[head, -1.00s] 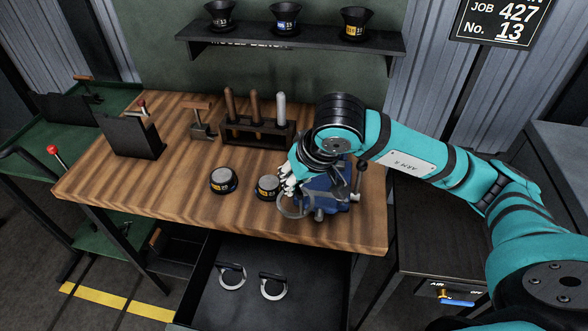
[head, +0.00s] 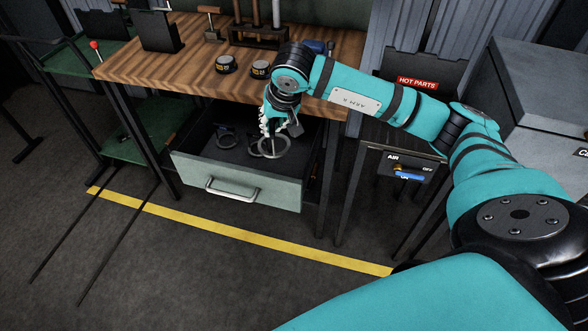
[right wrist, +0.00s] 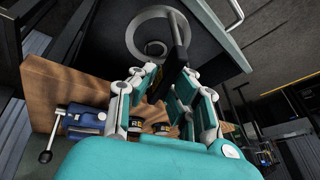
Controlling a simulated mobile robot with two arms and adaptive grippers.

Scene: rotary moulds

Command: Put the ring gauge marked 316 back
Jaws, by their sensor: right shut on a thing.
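My right gripper (head: 266,128) is shut on a ring gauge, a pale metal ring (head: 274,147) with a dark handle, and holds it at the open drawer. In the right wrist view the ring (right wrist: 133,38) shows beyond the fingers (right wrist: 160,85), its black handle between them. I cannot read its marking. The drawer (head: 240,183) has a pale green front and a dark inside. Two other ring gauges, one on the left (head: 226,131) and one nearer the held ring (head: 250,138), lie in it. I cannot tell whether the held ring touches the drawer floor. My left gripper is out of view.
The wooden bench top (head: 165,62) is above the drawer, with two round dark pieces, one left (head: 226,64) and one right (head: 260,69), near its front edge. A blue vise (right wrist: 88,120) stands on the bench. An air valve panel (head: 405,168) is at the right.

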